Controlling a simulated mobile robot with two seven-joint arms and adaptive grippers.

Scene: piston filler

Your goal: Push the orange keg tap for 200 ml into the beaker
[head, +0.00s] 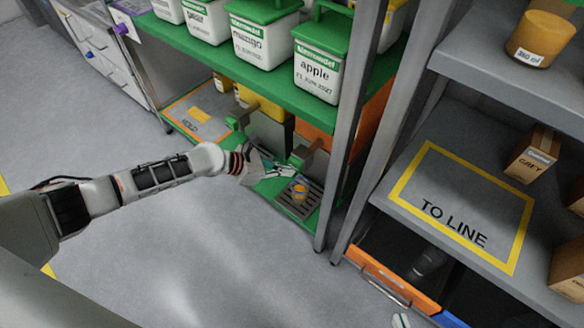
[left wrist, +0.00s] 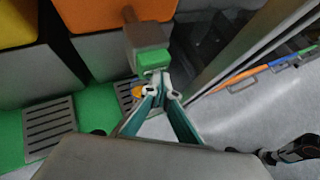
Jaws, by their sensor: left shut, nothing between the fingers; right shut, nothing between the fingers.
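The orange keg (head: 316,138) sits on the low shelf, and its orange front also shows in the left wrist view (left wrist: 90,12). Its tap has a grey body (left wrist: 147,38) and a green push piece (left wrist: 153,60). The beaker (head: 299,188) stands on the grate below the tap and holds some orange liquid; its level cannot be read. In the left wrist view the beaker (left wrist: 126,92) is partly hidden behind a finger. My left gripper (head: 280,171) is shut and empty, its fingertips right at the green piece; contact cannot be told. My right gripper (head: 400,320) barely shows at the bottom edge, shut.
A yellow keg with its own tap (head: 238,118) stands left of the orange one. A second drip grate (left wrist: 48,125) lies below it. A metal post (head: 345,130) rises just right of the beaker. Labelled tubs (head: 318,70) fill the green shelf above. The floor (head: 170,240) in front is clear.

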